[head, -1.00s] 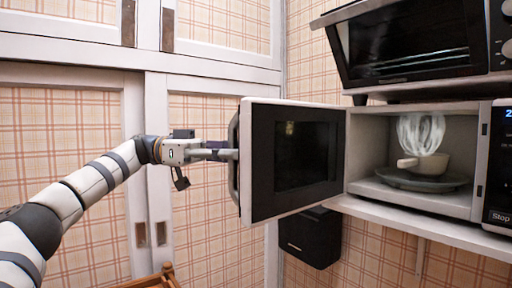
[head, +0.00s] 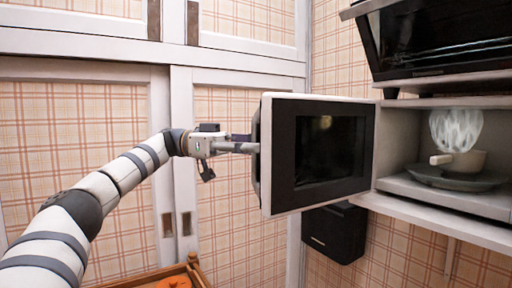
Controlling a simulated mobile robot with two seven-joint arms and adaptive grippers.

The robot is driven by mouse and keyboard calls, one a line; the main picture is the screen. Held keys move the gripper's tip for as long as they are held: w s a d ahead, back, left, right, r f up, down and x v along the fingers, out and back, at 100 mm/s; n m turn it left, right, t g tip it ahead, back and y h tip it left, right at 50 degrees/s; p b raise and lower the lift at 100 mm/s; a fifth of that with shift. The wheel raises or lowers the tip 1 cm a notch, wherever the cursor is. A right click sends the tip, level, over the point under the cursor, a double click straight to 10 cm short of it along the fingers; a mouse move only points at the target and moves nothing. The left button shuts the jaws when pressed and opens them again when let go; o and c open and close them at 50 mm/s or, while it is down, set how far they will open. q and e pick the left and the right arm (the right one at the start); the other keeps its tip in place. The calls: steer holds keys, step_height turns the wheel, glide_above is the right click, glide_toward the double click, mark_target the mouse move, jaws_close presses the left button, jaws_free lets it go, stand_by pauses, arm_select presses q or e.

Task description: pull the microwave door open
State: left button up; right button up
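The microwave door (head: 322,150) stands wide open, swung out to the left, with its dark window facing me. The microwave's cavity (head: 404,140) is open to view at the right. The door handle (head: 256,152) is at the door's left edge, seen nearly edge-on. My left gripper (head: 248,147) reaches it from the left, and its fingers look closed on the handle, though the far side of the grip is hidden. My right gripper is not in view.
A toaster oven (head: 440,42) stands above. A black box (head: 335,232) hangs below the door. A wooden tray (head: 197,270) shows at the bottom. Cabinet doors fill the left.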

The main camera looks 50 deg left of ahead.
arm_select(q)
steer(key=v, duration=0.7)
steer(key=shift+s+a, duration=0.15)
steer(key=shift+a, duration=0.05)
stand_by(0.3)
